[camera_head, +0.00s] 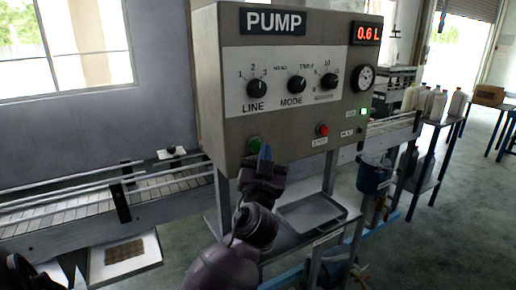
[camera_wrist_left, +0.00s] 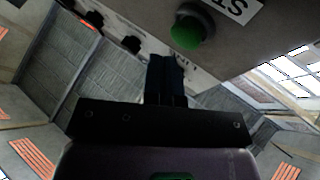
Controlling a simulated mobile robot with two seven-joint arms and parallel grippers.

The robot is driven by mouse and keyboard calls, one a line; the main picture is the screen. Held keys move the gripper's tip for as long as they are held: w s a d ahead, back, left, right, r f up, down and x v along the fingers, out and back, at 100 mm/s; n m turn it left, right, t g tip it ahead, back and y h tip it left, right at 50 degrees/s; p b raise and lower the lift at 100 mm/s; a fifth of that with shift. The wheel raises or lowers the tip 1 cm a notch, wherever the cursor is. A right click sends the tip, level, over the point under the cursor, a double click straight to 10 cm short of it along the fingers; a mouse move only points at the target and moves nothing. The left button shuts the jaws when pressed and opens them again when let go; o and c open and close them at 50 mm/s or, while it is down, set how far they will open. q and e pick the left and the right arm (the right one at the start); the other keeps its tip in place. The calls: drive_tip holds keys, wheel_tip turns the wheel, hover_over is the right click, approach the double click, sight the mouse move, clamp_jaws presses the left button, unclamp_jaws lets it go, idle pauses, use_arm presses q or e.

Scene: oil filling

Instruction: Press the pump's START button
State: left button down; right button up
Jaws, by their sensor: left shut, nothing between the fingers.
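The pump (camera_head: 215,75) is a grey box with a PUMP sign, a red display reading 0.6 L and three black knobs. Its green START button (camera_head: 254,145) sits at the lower left of the front face. It also shows at the top of the left wrist view (camera_wrist_left: 187,32), beside a partly cut-off label. My left gripper (camera_head: 265,154) is shut and empty, with its fingertips just below and right of the green button. In the left wrist view the fingertips (camera_wrist_left: 166,62) appear close to the button but apart from it. My right gripper is not in view.
A red button (camera_head: 322,130) and a lit green lamp (camera_head: 364,112) are to the right on the panel. A metal tray (camera_head: 312,213) lies below the box. A conveyor (camera_head: 60,210) runs to the left. A blue bucket (camera_head: 374,178) hangs at the right.

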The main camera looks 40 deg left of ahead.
use_arm(q)
drive_tip(key=d, duration=0.1)
drive_tip(key=s+d+b, duration=0.1)
drive_tip(key=d, duration=0.1)
drive_tip(key=s+d, duration=0.1)
drive_tip(key=shift+d, duration=0.35)
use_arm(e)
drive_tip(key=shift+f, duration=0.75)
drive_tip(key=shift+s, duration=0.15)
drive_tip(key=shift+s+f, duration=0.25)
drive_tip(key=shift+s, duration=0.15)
